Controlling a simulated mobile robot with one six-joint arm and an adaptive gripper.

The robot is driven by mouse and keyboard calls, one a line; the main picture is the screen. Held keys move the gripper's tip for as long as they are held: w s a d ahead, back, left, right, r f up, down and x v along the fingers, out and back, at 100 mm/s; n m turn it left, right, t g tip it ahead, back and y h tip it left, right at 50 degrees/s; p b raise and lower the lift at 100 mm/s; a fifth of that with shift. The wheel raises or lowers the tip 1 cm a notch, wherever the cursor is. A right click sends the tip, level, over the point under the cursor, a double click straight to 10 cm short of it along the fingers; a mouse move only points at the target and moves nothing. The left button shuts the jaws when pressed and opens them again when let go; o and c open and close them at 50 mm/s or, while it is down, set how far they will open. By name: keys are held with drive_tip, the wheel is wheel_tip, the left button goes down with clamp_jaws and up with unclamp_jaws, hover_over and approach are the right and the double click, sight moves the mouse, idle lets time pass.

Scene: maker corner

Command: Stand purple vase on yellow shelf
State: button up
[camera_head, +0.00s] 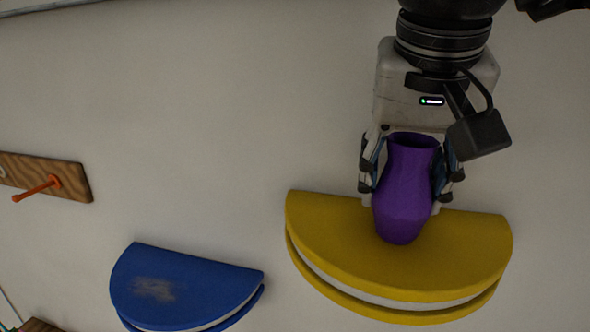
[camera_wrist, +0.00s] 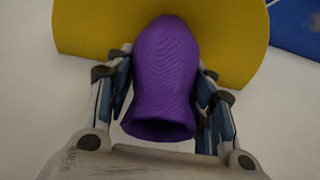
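The purple vase (camera_head: 403,195) is upright, with its open mouth at the top, and its base appears over the middle of the yellow shelf (camera_head: 460,255). I cannot tell for sure whether the base touches the shelf. My gripper (camera_head: 412,185) has a finger on each side of the vase. In the wrist view the vase (camera_wrist: 163,80) lies between the two fingers of my gripper (camera_wrist: 163,85), with the yellow shelf (camera_wrist: 85,28) behind it. The fingers sit close to the vase's sides, but contact is not clear.
A blue shelf (camera_head: 200,285) with a worn patch is at the lower left. A wooden strip with an orange peg (camera_head: 38,188) is on the wall at the far left. The yellow shelf top is bare on both sides of the vase.

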drive_tip(key=o, duration=0.5)
drive_tip(key=shift+c, duration=0.2)
drive_tip(key=p+v, duration=0.3)
drive_tip(key=v, duration=0.9)
drive_tip(key=shift+r, duration=0.25)
